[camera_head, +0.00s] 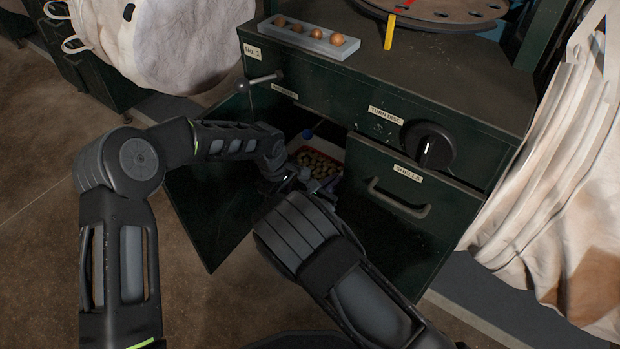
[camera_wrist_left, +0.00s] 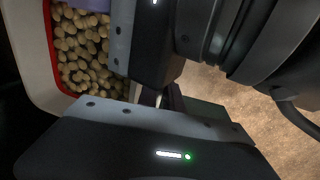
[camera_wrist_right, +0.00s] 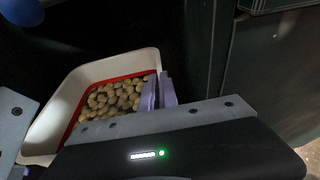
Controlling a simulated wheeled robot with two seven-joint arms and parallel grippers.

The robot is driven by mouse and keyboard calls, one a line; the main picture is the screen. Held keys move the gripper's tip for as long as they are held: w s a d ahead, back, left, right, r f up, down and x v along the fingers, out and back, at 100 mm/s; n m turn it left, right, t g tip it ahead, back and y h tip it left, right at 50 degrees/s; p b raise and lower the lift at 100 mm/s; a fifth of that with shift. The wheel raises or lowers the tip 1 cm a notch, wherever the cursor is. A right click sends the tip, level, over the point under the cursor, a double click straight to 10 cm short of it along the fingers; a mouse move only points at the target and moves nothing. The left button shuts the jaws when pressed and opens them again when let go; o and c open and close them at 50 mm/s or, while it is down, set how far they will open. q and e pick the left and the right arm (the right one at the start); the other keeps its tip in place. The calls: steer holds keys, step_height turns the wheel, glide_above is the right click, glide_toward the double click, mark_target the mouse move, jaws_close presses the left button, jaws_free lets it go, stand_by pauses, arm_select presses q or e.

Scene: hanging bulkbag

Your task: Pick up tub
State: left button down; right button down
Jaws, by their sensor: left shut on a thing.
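The tub (camera_head: 333,152) is white with a red inner rim and full of small round brown nuts. It sits inside the dark open cabinet, partly hidden by my grippers. In the left wrist view its pale wall (camera_wrist_left: 32,55) shows at the left. In the right wrist view the tub (camera_wrist_right: 45,130) shows almost whole. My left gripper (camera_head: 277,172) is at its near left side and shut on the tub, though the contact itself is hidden. My right gripper (camera_head: 322,186) is at the tub's near right side. Its jaws are apart, with a purple finger by the tub's wall.
The cabinet door (camera_head: 215,215) stands open at the left. A shells drawer (camera_head: 400,195) with a handle and a black dial (camera_head: 428,144) are at the right. A grey tray (camera_head: 308,42) with several nuts lies on top. A blue ball knob (camera_head: 307,134) hangs near the opening.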

arm_select(q)
steer(key=shift+d+r, duration=0.1)
steer(key=shift+r, duration=0.1)
arm_select(e)
steer(key=shift+r, duration=0.2)
